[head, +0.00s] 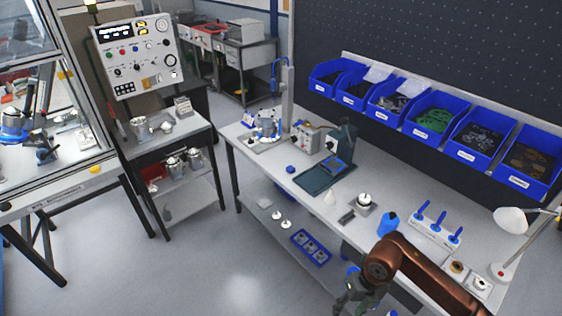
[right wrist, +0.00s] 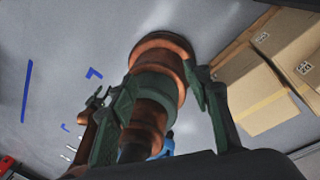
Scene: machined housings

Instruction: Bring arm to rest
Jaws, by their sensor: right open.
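My right arm (head: 430,265) is copper-brown and comes in at the lower right in the head view. It bends over the front edge of the workbench (head: 310,195). My right gripper (head: 355,295) hangs at the bottom edge of the head view, in front of the bench, partly cut off. In the right wrist view the dark green fingers of the right gripper (right wrist: 152,90) are spread apart. I see no object held between them; copper and green parts of my own body show behind them. My left arm and gripper are not in view.
Blue bins (head: 430,120) line the back of the bench. A white rack with blue-handled tools (head: 437,232), a blue bottle (head: 387,224) and a desk lamp (head: 511,220) stand near my arm. Cardboard boxes (right wrist: 262,75) lie on the floor. Open floor (head: 235,270) lies left of the bench.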

